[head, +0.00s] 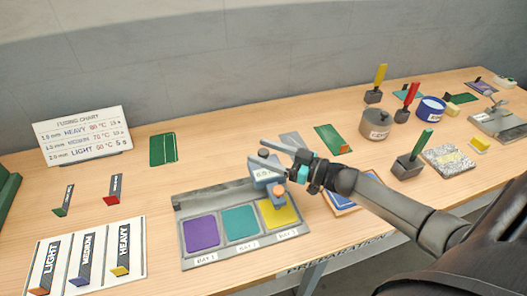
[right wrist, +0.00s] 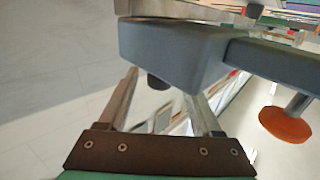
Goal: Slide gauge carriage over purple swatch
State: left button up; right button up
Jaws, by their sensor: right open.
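The purple swatch (head: 202,233) lies in the left bay of a grey tray (head: 187,262). A teal swatch (head: 240,222) lies in the middle bay and a yellow swatch (head: 291,213) in the right bay. The blue-grey gauge carriage (head: 266,174) stands toward the tray's right side, with an orange disc (head: 278,190) in front, over the yellow swatch. My right gripper (head: 257,150) is open at the carriage's top. In the right wrist view, the carriage (right wrist: 175,50) has a dark knob (right wrist: 158,82) between the open fingers (right wrist: 165,92); contact is unclear. My left gripper is out of view.
A card with LIGHT, MEDIUM and HEAVY samples (head: 140,240) lies left of the tray. A fusing chart (head: 83,136) stands behind. Pots, stamps and a grey stone slab (head: 449,160) fill the right side. My right arm crosses the table's front right.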

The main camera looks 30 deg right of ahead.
jog(key=shift+w+a, duration=0.15)
jog(key=shift+w, duration=0.05)
jog(key=shift+c, duration=0.4)
grip_shut()
dwell(1.0)
